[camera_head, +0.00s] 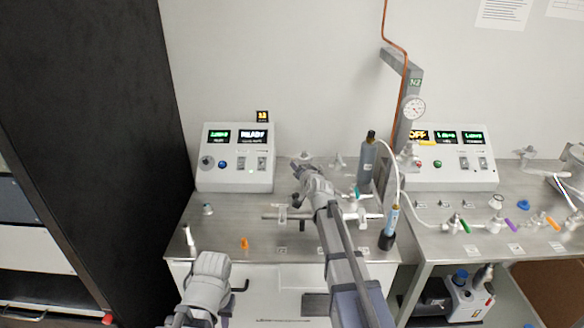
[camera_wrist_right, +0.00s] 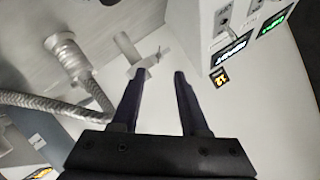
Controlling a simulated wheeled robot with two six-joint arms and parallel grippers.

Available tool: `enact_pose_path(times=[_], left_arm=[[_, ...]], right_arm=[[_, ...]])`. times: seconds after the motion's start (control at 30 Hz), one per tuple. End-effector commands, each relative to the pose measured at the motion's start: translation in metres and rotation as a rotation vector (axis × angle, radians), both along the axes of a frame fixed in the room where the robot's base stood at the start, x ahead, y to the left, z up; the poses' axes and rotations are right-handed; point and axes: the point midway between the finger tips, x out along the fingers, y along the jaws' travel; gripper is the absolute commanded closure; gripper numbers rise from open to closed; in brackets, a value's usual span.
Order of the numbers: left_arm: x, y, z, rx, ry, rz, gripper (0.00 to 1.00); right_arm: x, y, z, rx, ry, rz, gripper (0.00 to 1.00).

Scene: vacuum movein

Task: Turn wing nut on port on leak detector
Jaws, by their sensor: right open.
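The leak detector (camera_head: 236,157) is a white box with lit displays on the left of the steel bench; its corner and displays (camera_wrist_right: 235,48) show at the upper right of the right wrist view. My right gripper (camera_wrist_right: 162,76) is open and empty. A pale metal port fitting with a small wing-like part (camera_wrist_right: 140,52) lies just beyond its fingertips, apart from them or barely at the left one. In the head view my right arm reaches over the bench and its gripper (camera_head: 303,165) is small beside the detector. My left arm is low at the front; its gripper (camera_head: 238,288) is unclear.
A braided hose on a metal fitting (camera_wrist_right: 68,55) runs left of my right gripper. A pipe manifold (camera_head: 285,216), a grey cylinder (camera_head: 367,163) and a blue-handled tool with a white tube (camera_head: 391,218) stand near my right arm. The bench's front left is mostly clear.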

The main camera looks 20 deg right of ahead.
Motion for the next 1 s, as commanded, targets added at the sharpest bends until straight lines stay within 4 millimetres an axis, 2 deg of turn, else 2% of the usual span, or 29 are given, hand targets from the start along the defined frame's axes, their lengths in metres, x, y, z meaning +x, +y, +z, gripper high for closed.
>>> enact_pose_path(times=[0.07,0.3,0.47,0.9,1.0], left_arm=[[0.000,0.000,-0.006,0.000,0.000,0.000,0.73],[0.000,0.000,-0.006,0.000,0.000,0.000,0.73],[0.000,0.000,-0.009,0.000,0.000,0.000,0.73],[0.000,0.000,-0.028,0.000,0.000,0.000,0.73],[0.000,0.000,-0.030,0.000,0.000,0.000,0.73]], right_arm=[[0.000,-0.001,-0.005,0.001,-0.002,-0.002,0.56],[0.001,-0.002,-0.005,0.002,-0.004,-0.004,0.56],[0.009,-0.002,-0.008,0.002,-0.004,-0.003,0.56],[0.068,-0.004,-0.028,0.002,-0.004,-0.003,0.56],[0.075,-0.004,-0.029,0.002,-0.004,-0.003,0.56]])
